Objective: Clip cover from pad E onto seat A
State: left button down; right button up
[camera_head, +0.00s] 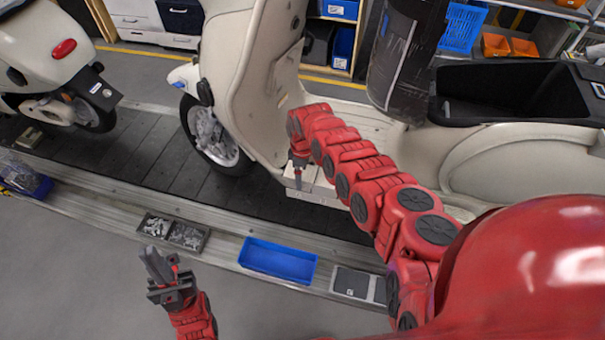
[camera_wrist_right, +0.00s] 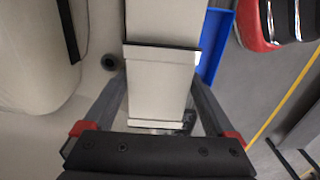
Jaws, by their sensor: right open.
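My right gripper (camera_head: 298,182) is low at the near side of the cream scooter (camera_head: 240,80), by a pale block-like piece (camera_head: 325,190). In the right wrist view, its open fingers (camera_wrist_right: 157,110) stand on either side of a pale boxy piece (camera_wrist_right: 160,88). I cannot tell whether this is the cover or the seat, or whether the fingers touch it. My left gripper (camera_head: 160,266) is over the floor at the lower left, apart from the scooter; its jaw opening is unclear. A dark pad (camera_head: 350,282) with a small mark lies on the near rail; its letter is unreadable.
A blue tray (camera_head: 278,262) and a dark tray of small metal parts (camera_head: 173,233) sit on the conveyor's near rail (camera_head: 110,200). Another scooter (camera_head: 40,50) stands at the left. The dark slats (camera_head: 160,155) between the scooters are clear.

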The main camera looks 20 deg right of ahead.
jog(key=shift+w+d+r, duration=0.1)
jog(key=shift+r, duration=0.1)
jog(key=shift+r, duration=0.25)
notch_tip(320, 180, up, 6)
jog(key=shift+w+d+f+p, duration=0.1)
jog(key=shift+d+p, duration=0.05)
jog(key=shift+p, duration=0.35)
notch_tip(320, 180, up, 11)
jog(key=b, duration=0.2)
jog(key=shift+a, duration=0.25)
jog(key=shift+s+f, duration=0.15)
jog(key=shift+s, duration=0.05)
